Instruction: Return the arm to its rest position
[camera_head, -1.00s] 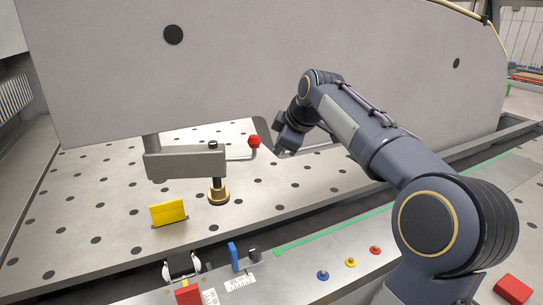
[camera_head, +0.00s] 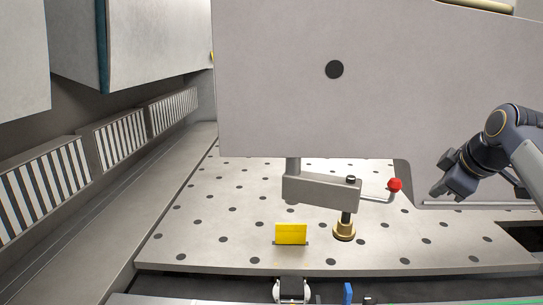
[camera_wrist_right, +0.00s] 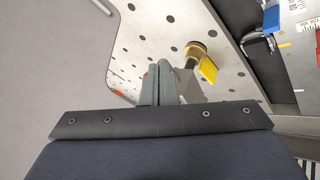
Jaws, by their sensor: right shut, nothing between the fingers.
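My right arm comes in from the right edge of the head view. Its gripper (camera_head: 440,191) hangs in front of the grey panel, to the right of the red-knobbed lever and apart from it. In the right wrist view the two fingers (camera_wrist_right: 160,80) lie close together, shut with nothing between them. They point towards the perforated table, and the clamp arm is partly hidden behind them. My left gripper is in neither view.
A large grey panel (camera_head: 290,110) stands over the perforated table (camera_head: 215,225). A clamp (camera_head: 318,190) with a red knob (camera_head: 395,184) and brass foot (camera_head: 344,232) stands near a yellow block (camera_head: 291,234). Striped vents (camera_head: 45,190) line the left side.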

